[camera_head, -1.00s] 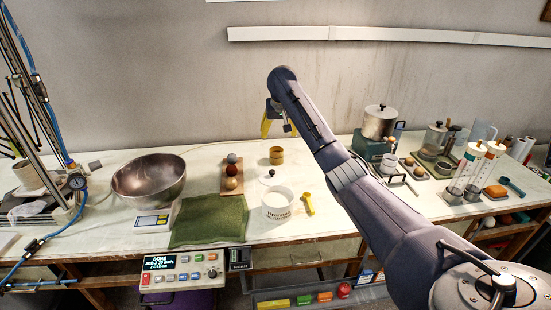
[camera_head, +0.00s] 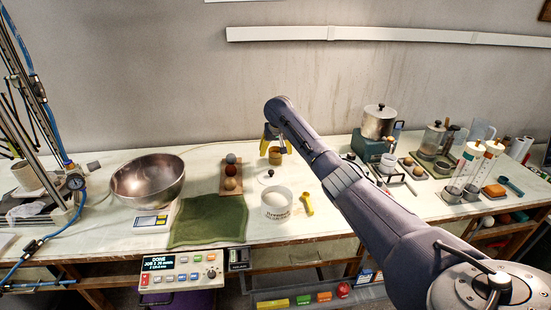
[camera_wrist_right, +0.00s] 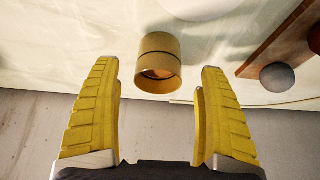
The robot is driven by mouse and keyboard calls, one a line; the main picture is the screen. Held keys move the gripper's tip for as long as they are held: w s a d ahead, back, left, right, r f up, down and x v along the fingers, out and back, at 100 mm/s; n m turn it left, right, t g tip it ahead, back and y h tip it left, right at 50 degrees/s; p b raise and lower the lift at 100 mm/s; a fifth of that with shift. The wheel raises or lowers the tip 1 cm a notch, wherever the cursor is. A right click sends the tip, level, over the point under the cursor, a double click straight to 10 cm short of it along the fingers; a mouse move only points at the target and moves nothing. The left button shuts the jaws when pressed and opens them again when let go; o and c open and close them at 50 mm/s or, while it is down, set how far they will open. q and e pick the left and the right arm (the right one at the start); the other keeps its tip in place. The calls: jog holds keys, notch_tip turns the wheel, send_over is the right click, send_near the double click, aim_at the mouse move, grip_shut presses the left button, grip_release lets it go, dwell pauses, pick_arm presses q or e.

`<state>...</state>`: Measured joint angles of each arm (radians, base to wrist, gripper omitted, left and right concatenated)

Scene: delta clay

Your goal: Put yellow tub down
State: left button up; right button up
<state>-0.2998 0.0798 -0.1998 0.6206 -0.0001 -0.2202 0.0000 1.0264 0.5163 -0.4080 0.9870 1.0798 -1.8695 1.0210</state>
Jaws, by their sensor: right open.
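The yellow tub (camera_head: 276,157), a small tan-yellow cylinder with a dark ring line, stands on the worktable behind the white lid. In the right wrist view the tub (camera_wrist_right: 158,62) shows its open round end and lies in line with the gap between my fingers. My right gripper (camera_head: 277,146) is open, with its yellow fingers to either side of the tub in the head view. In the wrist view the right gripper (camera_wrist_right: 158,72) has clear space between each fingertip and the tub; I see no contact. My left gripper is not in view.
A board with several balls (camera_head: 231,168) lies left of the tub. A metal bowl (camera_head: 147,181) and green cloth (camera_head: 208,222) are further left.

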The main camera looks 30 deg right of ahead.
aim_at(276, 156)
jog(key=shift+x, duration=2.3)
jog(key=shift+s+f, duration=0.1)
jog(key=shift+s, duration=0.05)
jog(key=c, duration=1.5)
jog(key=shift+c, duration=0.2)
